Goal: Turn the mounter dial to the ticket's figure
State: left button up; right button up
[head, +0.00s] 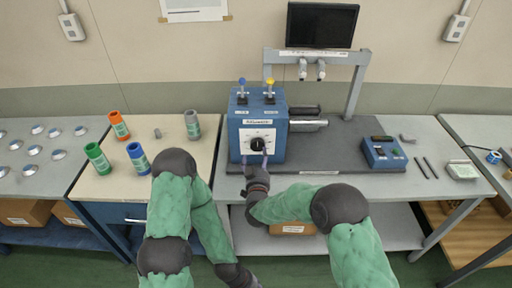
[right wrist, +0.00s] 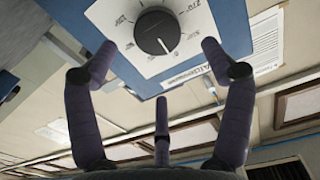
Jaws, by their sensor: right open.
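The mounter dial is a black round knob (head: 257,144) on a white scale plate on the front of a blue box (head: 238,110). In the right wrist view the knob (right wrist: 157,32) fills the top middle, and its white pointer line points down and slightly right, near a mark that looks like 0. My right gripper (head: 256,163) is just in front of the dial. In the right wrist view the gripper (right wrist: 158,56) is open, its fingers spread either side of the knob and apart from it. I cannot identify the ticket.
Blue and yellow toggles (head: 268,84) top the box. A dark monitor (head: 322,25) stands behind. Orange, green, blue and grey rolls (head: 138,158) stand on the left bench. A small blue control box (head: 383,153) and two black rods (head: 427,168) lie on the right.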

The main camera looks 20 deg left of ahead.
aim_at(258, 145)
jog(key=b+x, duration=0.1)
jog(key=x, duration=0.6)
jog(key=shift+w+f, duration=0.1)
jog(key=shift+w, duration=0.05)
jog(key=c, duration=0.9)
jog(key=shift+c, duration=1.1)
